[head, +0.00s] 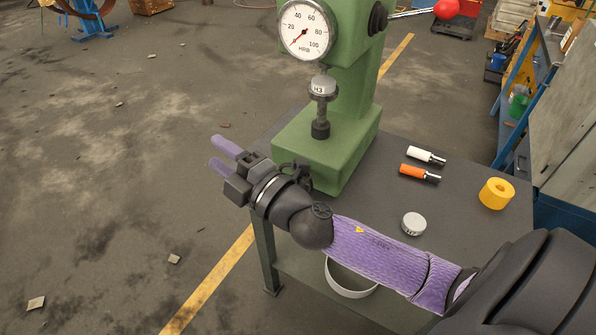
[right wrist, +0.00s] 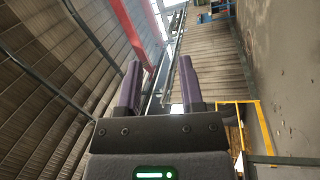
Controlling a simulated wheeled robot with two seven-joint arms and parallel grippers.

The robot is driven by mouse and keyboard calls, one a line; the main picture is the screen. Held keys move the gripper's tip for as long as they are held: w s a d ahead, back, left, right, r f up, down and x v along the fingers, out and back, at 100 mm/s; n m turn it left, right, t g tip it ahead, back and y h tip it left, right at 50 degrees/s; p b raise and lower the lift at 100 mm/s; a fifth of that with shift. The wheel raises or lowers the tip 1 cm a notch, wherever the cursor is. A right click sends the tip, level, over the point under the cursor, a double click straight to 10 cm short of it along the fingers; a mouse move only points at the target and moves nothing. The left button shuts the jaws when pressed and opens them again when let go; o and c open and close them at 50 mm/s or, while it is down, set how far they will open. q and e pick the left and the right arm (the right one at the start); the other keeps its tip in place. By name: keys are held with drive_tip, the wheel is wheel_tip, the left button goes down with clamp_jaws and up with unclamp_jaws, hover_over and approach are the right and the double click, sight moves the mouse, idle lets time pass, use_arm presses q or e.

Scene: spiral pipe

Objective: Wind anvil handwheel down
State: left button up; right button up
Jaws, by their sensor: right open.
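The green hardness tester (head: 345,140) stands on the bench, its round dial (head: 306,30) facing me. A grey block marked H3 (head: 319,86) sits on the anvil (head: 322,97), close under the machine's head. A dark post (head: 320,129) stands below the anvil. A dark part (head: 298,174) at the base's front is partly hidden behind my right gripper; I cannot tell whether it is the handwheel. My right gripper (head: 219,153) is open and empty, left of the base. Its purple fingers (right wrist: 160,75) are apart in the right wrist view, with nothing between them. My left gripper is out of view.
A red-knobbed lever (head: 446,9) sticks out right. Floor left is open.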

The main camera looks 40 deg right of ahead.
drive_tip(key=s+d+f+n+g+h, duration=0.1)
drive_tip(key=d+f+n+g+h, duration=0.1)
drive_tip(key=d+n+g, duration=0.8)
drive_tip(key=d+f+n+g+h, duration=0.2)
drive_tip(key=d+n+g, duration=0.4)
drive_tip(key=n, duration=0.6)
drive_tip(key=shift+t, duration=0.3)
drive_tip(key=x, duration=0.3)
drive_tip(key=b+x, duration=0.1)
drive_tip(key=x, duration=0.2)
drive_tip(key=d+b+x, duration=0.1)
drive_tip(key=x, duration=0.2)
drive_tip(key=shift+f, duration=0.25)
drive_tip(key=shift+w+a+f, duration=0.1)
drive_tip(key=shift+f, duration=0.05)
clamp_jaws()
